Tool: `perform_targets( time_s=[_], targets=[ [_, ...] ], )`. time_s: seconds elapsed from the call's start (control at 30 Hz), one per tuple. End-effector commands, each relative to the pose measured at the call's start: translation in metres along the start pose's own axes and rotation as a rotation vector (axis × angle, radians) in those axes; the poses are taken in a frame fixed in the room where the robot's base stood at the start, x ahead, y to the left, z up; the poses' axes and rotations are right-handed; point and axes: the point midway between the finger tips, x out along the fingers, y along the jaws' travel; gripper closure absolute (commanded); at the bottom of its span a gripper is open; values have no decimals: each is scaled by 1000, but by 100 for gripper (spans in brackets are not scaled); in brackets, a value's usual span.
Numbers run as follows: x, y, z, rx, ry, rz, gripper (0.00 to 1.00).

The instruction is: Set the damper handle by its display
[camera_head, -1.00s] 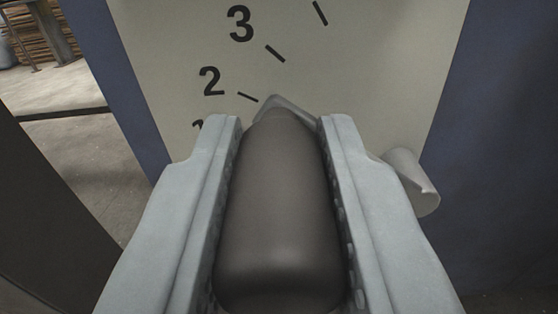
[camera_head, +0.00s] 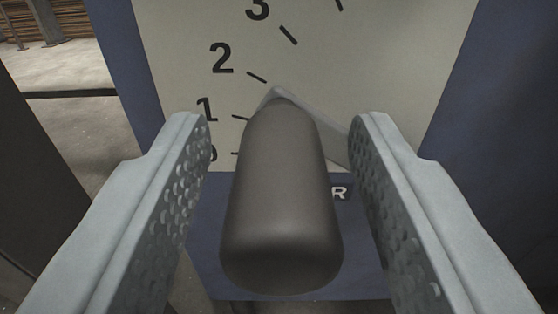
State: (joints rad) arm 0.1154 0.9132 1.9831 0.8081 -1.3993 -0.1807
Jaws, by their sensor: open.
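The damper handle has a dark grey rounded grip (camera_head: 282,205) that points toward the camera in the middle of the view. A pale grey pointed lever (camera_head: 318,122) shows behind it, its tip by the scale, between the marks for 1 and 2 and nearer 2. The cream dial plate (camera_head: 400,60) carries black numbers and ticks; 1, 2 and part of 3 can be read, and a digit below 1 is partly hidden. My gripper (camera_head: 285,135) is open, one finger on each side of the grip, with a gap on both sides. No separate display shows.
The plate sits on a blue panel (camera_head: 460,120), with a letter R visible right of the grip. Concrete floor (camera_head: 60,130) lies open at the left. A dark surface (camera_head: 30,200) stands at the far left edge.

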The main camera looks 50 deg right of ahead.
Motion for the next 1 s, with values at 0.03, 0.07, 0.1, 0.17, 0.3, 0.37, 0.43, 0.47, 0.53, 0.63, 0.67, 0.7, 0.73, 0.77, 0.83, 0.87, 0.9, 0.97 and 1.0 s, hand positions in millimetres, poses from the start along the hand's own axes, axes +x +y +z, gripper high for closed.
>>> perform_targets(
  time_s=[0.03, 0.07, 0.1, 0.17, 0.3, 0.37, 0.43, 0.47, 0.53, 0.63, 0.67, 0.7, 0.73, 0.77, 0.83, 0.87, 0.9, 0.97, 1.0],
  targets=[
    [-5, -1, 0, -1, -1, -2, 56],
    [-9, -1, 0, -1, -1, -2, 56],
    [-15, -1, 0, -2, -1, -2, 56],
    [-25, -1, 0, -2, 0, -2, 56],
    [-53, -1, 0, -1, 0, -3, 56],
    [-65, -1, 0, -2, 0, -3, 56],
    [-79, -1, 0, -2, -1, -3, 56],
    [-85, -1, 0, -2, -1, -3, 56],
    [-99, -1, 0, -1, 0, -3, 56],
    [-119, -1, 0, -2, -1, -3, 56],
    [-124, -1, 0, -2, -1, -3, 56],
    [-132, -1, 0, -2, -1, -3, 56],
    [-137, -1, 0, -2, -1, -3, 56],
    [-141, -1, 0, -1, 0, -2, 56],
    [-151, -1, 0, -1, 0, -3, 56],
    [-155, -1, 0, -1, -1, -2, 56],
    [-159, -1, 0, -1, -1, -2, 56],
    [-163, 0, 0, -2, -1, -1, 56],
    [-166, 0, 0, -1, -1, -1, 56]
  ],
)
